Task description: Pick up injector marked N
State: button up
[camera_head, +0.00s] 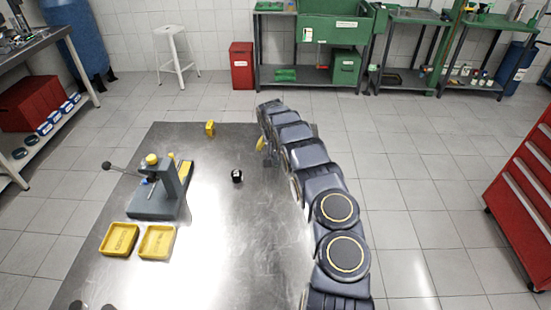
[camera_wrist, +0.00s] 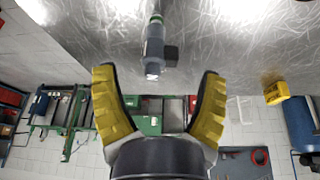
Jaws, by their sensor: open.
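My gripper (camera_wrist: 157,72) is open in the wrist view, with its two yellow fingers spread wide and nothing held. An injector (camera_wrist: 153,48), grey with a green band and a dark block on its side, shows ahead, sideways between the finger lines. It appears to stand on the metal table; that view is upside down. I cannot read any letter on it. In the head view my gripper (camera_head: 262,146) is at the table's right side, partly hidden by my arm. I cannot make out the injector clearly there.
The metal table (camera_head: 215,215) carries a small yellow block (camera_head: 210,128), a black piece with a white mark (camera_head: 237,176), a grey fixture with a lever (camera_head: 158,198) and two yellow trays (camera_head: 119,240) (camera_head: 157,242). Bare table lies around the black piece. A red cabinet (camera_head: 527,185) stands right.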

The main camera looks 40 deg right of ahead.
jog(key=shift+x, duration=1.4)
jog(key=c, duration=1.2)
